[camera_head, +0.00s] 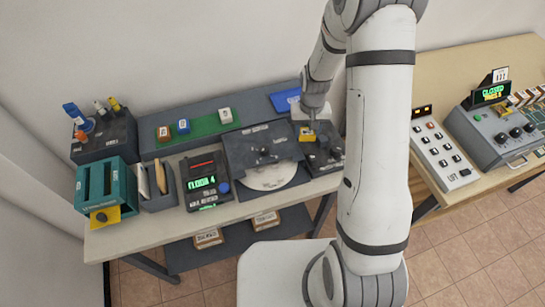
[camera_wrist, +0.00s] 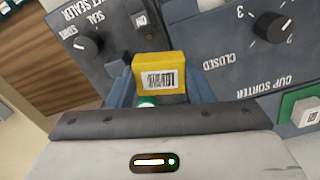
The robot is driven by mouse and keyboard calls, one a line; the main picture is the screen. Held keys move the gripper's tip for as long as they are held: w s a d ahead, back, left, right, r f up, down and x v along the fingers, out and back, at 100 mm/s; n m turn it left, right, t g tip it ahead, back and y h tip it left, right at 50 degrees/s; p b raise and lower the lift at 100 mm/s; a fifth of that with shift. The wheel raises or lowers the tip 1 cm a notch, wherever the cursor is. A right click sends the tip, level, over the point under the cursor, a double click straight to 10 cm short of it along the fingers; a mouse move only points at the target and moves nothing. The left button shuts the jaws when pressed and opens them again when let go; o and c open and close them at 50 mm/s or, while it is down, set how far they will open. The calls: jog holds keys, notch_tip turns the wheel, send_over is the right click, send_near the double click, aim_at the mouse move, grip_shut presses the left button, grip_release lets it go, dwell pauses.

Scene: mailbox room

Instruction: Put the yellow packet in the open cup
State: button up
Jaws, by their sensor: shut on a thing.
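The yellow packet (camera_wrist: 158,76) has a white barcode label. My gripper (camera_wrist: 160,84) is shut on it, with a blue-grey finger at each side. In the head view the yellow packet (camera_head: 306,135) is low over or at the dark packet sealer (camera_head: 325,160), below my gripper (camera_head: 310,122); I cannot tell whether it touches the sealer. The cup sorter (camera_head: 262,145) stands just left of the sealer, with a dark top plate, a knob and a pale round disc (camera_head: 268,178) showing in front. The wrist view shows its panel (camera_wrist: 230,45) with a "CLOSED" mark. I cannot make out an open cup.
A sealer knob (camera_wrist: 85,44) and a small green-white spot (camera_wrist: 147,101) are close to the packet. Left of the sorter are a display unit (camera_head: 206,182), a green tray (camera_head: 205,127) with small blocks and a teal box (camera_head: 105,185). A second table (camera_head: 445,75) stands right.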

jog(key=shift+n, duration=0.7)
jog(key=s+a+b, duration=0.1)
jog(key=a, duration=0.1)
jog(key=s+a+b, duration=0.1)
jog(key=a, duration=0.1)
jog(key=s+a+b, duration=0.2)
jog(key=shift+a+f, duration=0.2)
jog(key=shift+f, duration=0.2)
jog(key=n+b, duration=0.2)
jog(key=b, duration=0.1)
send_over(271, 176)
jog(key=shift+w+f+b, duration=0.15)
jog(key=shift+f+b, duration=1.1)
jog(key=shift+f, duration=0.8)
jog(key=shift+s, duration=0.2)
jog(key=shift+f+b, duration=0.15)
jog(key=shift+b, duration=0.2)
jog(key=shift+f+b, duration=1.25)
jog(key=shift+f, duration=0.1)
